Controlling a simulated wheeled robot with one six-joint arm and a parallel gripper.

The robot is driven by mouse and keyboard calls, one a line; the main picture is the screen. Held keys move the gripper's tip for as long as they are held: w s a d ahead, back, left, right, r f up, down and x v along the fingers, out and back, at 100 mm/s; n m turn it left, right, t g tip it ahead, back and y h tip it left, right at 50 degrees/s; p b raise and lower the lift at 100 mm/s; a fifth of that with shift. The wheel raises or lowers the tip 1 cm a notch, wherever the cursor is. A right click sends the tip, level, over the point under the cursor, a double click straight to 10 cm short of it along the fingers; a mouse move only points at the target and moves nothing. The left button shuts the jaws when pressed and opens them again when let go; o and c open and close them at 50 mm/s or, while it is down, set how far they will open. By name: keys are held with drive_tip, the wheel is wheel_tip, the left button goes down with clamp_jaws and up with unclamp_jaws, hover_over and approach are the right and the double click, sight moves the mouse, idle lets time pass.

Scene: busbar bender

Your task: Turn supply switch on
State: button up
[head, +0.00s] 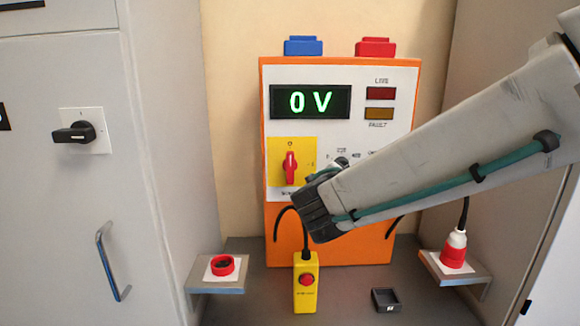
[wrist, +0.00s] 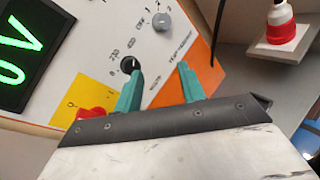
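The red rotary switch (head: 290,168) sits on a yellow plate on the orange and white unit. Its handle stands upright, in line with the 0 mark above it. In the wrist view only part of the red switch (wrist: 92,113) shows, behind the edge of my gripper's body. My gripper (wrist: 160,70) is open, with two teal fingers apart in front of the white panel and nothing between them. In the head view my gripper (head: 318,173) is just right of the switch, apart from its handle, and its fingers are mostly hidden.
The display (head: 310,102) reads 0 V; the live lamp (head: 381,93) and fault lamp (head: 379,114) look dark. A black rotary switch (head: 74,133) is on the grey cabinet at left. A yellow button box (head: 306,290) stands below my gripper. A red plug (head: 455,249) is at right.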

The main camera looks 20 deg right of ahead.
sight(290, 165)
drive_tip(key=w+a+n+t+y, duration=0.6)
drive_tip(key=w+a+n, duration=0.2)
drive_tip(key=a+n, duration=0.4)
drive_tip(key=shift+t, duration=0.3)
drive_tip(key=x, duration=0.6)
drive_tip(key=shift+w+f, duration=0.2)
drive_tip(key=shift+w, duration=0.15)
drive_tip(key=shift+w+d, duration=0.2)
drive_tip(key=shift+w, duration=0.2)
clamp_jaws()
